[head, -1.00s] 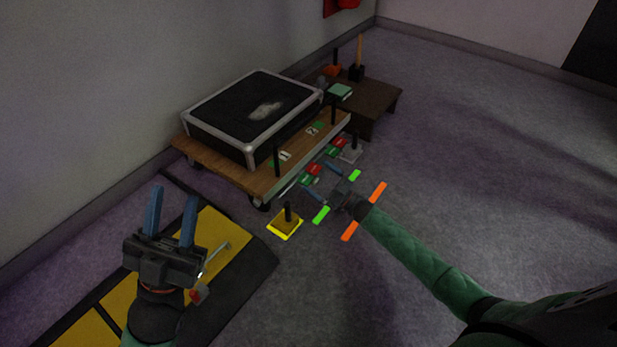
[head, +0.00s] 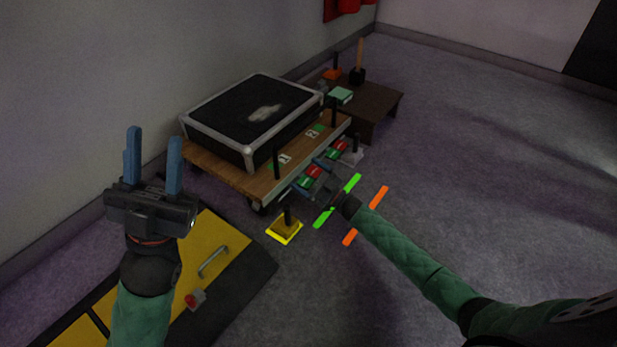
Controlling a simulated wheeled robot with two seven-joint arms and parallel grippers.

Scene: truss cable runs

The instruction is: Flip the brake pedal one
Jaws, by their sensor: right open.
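A wooden dolly (head: 235,180) bears a black case and has labels 1 (head: 285,160) and 2 (head: 312,133) on its top. Two red and green pedals sit along its right side. The nearer pedal (head: 310,177), by label 1, is the brake pedal one; the farther pedal (head: 338,149) is by label 2. My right gripper (head: 309,178) is open, with its fingers at either side of the nearer pedal; I cannot tell whether they touch it. Which way the pedal is tipped is too small to tell. My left gripper (head: 153,135) is open and empty, left of the dolly.
The black case (head: 250,110) has silver edges. A dark low table (head: 375,98) is behind. A yellow and black panel (head: 215,262) lies front left.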

